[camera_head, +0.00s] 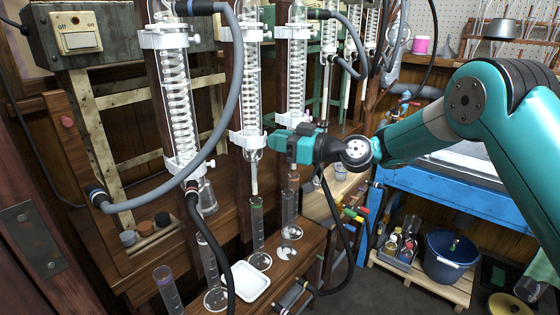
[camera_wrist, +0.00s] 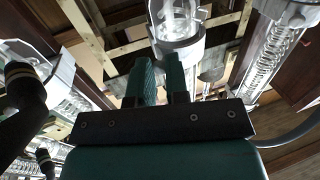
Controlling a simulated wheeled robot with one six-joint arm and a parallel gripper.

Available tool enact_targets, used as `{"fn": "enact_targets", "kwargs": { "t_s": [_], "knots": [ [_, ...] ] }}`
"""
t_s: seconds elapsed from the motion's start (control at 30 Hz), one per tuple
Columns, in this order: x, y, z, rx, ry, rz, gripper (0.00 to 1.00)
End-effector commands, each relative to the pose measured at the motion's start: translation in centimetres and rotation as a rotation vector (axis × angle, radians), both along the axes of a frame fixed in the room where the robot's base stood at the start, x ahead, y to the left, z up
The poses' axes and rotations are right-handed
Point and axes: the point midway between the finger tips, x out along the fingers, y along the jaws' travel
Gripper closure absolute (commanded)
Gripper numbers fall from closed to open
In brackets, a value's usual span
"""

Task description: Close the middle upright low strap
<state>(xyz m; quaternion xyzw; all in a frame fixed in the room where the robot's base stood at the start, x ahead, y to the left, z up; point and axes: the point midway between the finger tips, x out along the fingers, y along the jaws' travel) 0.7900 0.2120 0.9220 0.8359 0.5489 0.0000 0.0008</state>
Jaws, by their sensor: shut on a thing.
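The middle upright low strap (camera_head: 246,138) is a white band around the lower end of the middle coiled glass condenser (camera_head: 251,85). My gripper (camera_head: 271,142) comes in from the right, level with this strap, with its fingertips against the strap's right side. In the wrist view, the two green fingers (camera_wrist: 161,68) are close together just below the white strap (camera_wrist: 187,22) and glass. The gripper is shut on part of the strap. The fingers hide the gripped part, and I cannot tell whether the strap's ends meet.
Similar strapped condensers stand to the left (camera_head: 175,85) and right (camera_head: 296,75). A grey hose (camera_head: 233,75) loops past the left one. Glass cylinders (camera_head: 258,235) and a white tray (camera_head: 246,280) sit on the wooden shelf below. A black hose (camera_head: 345,235) hangs below my gripper.

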Motion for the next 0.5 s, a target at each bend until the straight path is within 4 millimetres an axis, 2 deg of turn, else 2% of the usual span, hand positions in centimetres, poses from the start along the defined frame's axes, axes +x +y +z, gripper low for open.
{"fn": "enact_targets", "kwargs": {
  "t_s": [0.03,0.5],
  "knots": [
    [0.33,-0.02,-0.41,0.001,-0.006,0.024,1.00],
    [1.09,0.42,0.08,0.002,-0.001,0.152,1.00]
  ]
}}
